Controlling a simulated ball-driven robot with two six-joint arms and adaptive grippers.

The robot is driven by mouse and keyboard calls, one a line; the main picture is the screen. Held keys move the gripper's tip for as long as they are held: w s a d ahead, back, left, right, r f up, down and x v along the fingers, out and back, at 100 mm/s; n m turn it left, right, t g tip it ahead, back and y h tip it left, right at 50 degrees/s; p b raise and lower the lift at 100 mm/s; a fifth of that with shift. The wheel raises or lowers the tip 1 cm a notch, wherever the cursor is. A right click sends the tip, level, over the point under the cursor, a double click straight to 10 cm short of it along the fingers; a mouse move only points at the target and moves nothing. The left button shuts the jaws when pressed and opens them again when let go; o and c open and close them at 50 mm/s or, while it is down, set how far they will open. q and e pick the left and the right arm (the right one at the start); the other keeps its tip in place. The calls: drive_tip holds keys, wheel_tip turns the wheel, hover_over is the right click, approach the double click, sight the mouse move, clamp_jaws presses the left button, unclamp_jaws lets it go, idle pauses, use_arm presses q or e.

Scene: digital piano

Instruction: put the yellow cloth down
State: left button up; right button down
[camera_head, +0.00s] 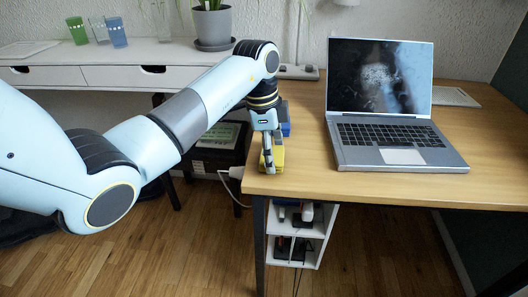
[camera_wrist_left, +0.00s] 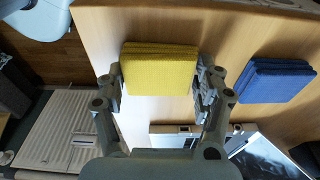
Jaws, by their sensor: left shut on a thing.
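The yellow cloth (camera_wrist_left: 160,68), a folded square pad, sits between the two fingers of my left gripper (camera_wrist_left: 160,84) in the left wrist view. The fingers touch its two sides, so the gripper is shut on it. In the head view, my left gripper (camera_head: 267,162) points down at the wooden desk's left front corner, with the yellow cloth (camera_head: 278,158) partly hidden by the fingers. The cloth is low over the desk top; I cannot tell whether it touches the wood. My right gripper is not in view.
A folded blue cloth (camera_wrist_left: 275,80) lies on the wooden desk (camera_head: 310,180), behind the gripper in the head view (camera_head: 286,129). An open laptop (camera_head: 385,135) stands to the right. A white desk (camera_head: 110,52) with glasses and a plant pot is at the back left.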

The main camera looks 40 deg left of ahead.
use_arm(q)
drive_tip(key=shift+d+r, duration=0.1)
drive_tip(key=shift+d, duration=0.05)
drive_tip(key=o, duration=1)
drive_tip(key=shift+r, duration=0.2)
drive_tip(key=r, duration=0.3)
drive_tip(key=a+r+p, duration=0.1)
drive_tip(key=r, duration=0.3)
drive_tip(key=s+r+p, duration=0.1)
drive_tip(key=r, duration=0.3)
drive_tip(key=shift+a+r, duration=0.25)
drive_tip(key=shift+a, duration=0.05)
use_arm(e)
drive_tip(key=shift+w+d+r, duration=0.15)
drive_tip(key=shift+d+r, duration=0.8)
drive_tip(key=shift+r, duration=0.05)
